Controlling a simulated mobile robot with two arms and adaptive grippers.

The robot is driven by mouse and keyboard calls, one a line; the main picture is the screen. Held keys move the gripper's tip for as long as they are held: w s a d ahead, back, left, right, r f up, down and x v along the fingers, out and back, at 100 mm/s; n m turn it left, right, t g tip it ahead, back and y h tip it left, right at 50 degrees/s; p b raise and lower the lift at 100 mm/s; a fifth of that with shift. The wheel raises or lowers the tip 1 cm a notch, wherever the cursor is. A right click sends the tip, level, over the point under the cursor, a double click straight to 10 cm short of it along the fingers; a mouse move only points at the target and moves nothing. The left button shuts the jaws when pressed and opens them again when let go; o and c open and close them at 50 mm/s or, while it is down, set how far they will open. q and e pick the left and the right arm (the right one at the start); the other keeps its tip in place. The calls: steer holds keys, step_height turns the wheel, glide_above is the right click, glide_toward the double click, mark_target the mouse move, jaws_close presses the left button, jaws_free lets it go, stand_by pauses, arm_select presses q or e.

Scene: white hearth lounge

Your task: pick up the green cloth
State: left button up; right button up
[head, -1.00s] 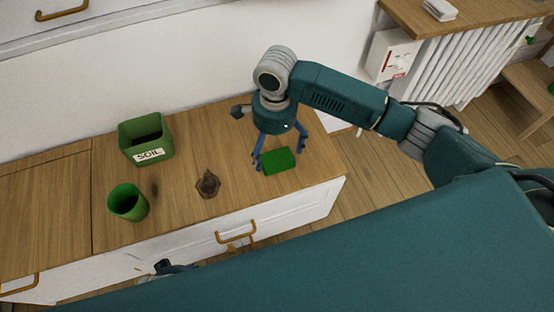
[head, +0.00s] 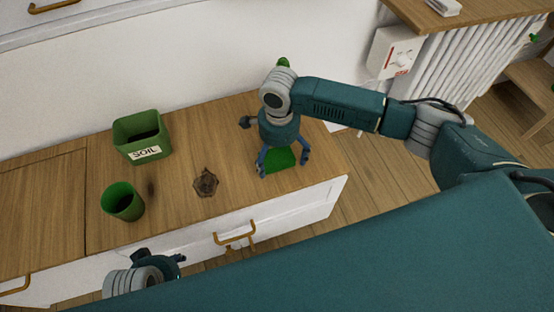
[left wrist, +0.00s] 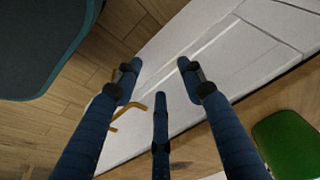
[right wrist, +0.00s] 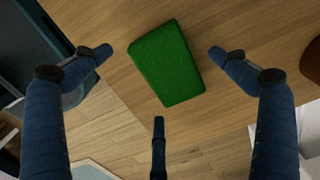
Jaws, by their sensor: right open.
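The green cloth (head: 284,156) is a small folded block lying flat near the right end of the wooden cabinet top. My right gripper (head: 283,166) is above it, pointing down, and partly hides it. In the right wrist view the cloth (right wrist: 166,62) lies between the spread fingers, with a gap on both sides. The right gripper is open and empty. My left gripper (head: 170,260) is low, in front of the cabinet. In the left wrist view its fingers (left wrist: 159,64) are apart with nothing between them.
A green soil bin (head: 128,129), a green cup (head: 122,203) and a brown lumpy object (head: 205,182) stand left of the cloth. The cabinet front has a brass handle (head: 235,235). A wall (head: 200,65) rises behind. The counter around the cloth is clear.

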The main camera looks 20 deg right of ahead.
mark_target(278, 159)
steer(key=shift+f, duration=0.8)
arm_select(q)
steer(key=shift+v, duration=1.1)
arm_select(e)
steer(key=c, duration=1.3)
arm_select(q)
steer(key=shift+w+a, duration=0.1)
steer(key=shift+w, duration=0.1)
arm_select(e)
steer(key=shift+o, duration=0.2)
steer(key=shift+r, duration=0.5)
step_height(278, 159, up, 7)
steer(key=shift+r+p, duration=0.15)
steer(key=shift+p, duration=1.1)
step_height(278, 159, up, 11)
steer(key=p, duration=0.2)
steer(key=shift+f+p, duration=0.2)
steer(key=shift+p, duration=0.1)
arm_select(q)
steer(key=s+f, duration=0.2)
steer(key=f, duration=0.7)
steer(key=s+f+g, duration=0.1)
steer(key=s+f, duration=0.2)
steer(key=f, duration=0.6)
steer(key=shift+a, duration=0.2)
arm_select(e)
steer(key=shift+r, duration=0.55)
